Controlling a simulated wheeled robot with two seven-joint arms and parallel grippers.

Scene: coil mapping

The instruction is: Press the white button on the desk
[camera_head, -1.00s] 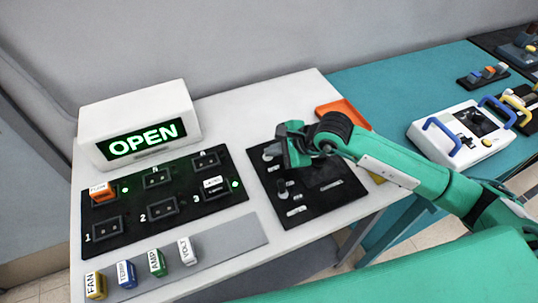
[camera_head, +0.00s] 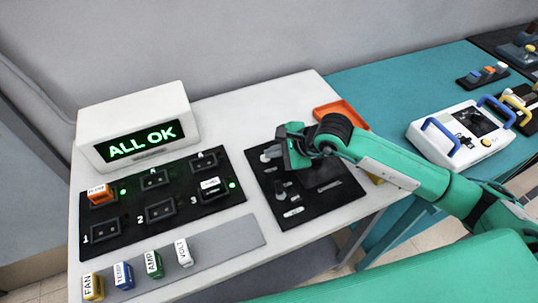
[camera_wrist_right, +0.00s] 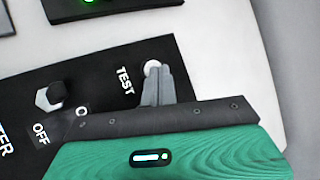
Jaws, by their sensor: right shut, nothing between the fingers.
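The white button (camera_wrist_right: 152,65) shows in the right wrist view beside the "TEST" label on a black panel (camera_wrist_right: 100,70). My right gripper (camera_wrist_right: 153,74) is shut and empty, with its grey fingertips at the button's edge and overlapping it in the picture. I cannot tell how far the button is pushed in. In the head view my right gripper (camera_head: 270,153) is over the far-left corner of the same black panel (camera_head: 330,208), and the button cannot be made out there. The display box (camera_head: 138,140) reads "ALL OK" in green. My left gripper is not in view.
A black socket board (camera_head: 130,222) left of the panel holds an orange-topped plug (camera_head: 101,194) and a white-labelled plug (camera_head: 211,187). Several labelled blocks lie on a grey strip (camera_head: 215,246). An orange tray (camera_head: 340,110) stands behind my right arm.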

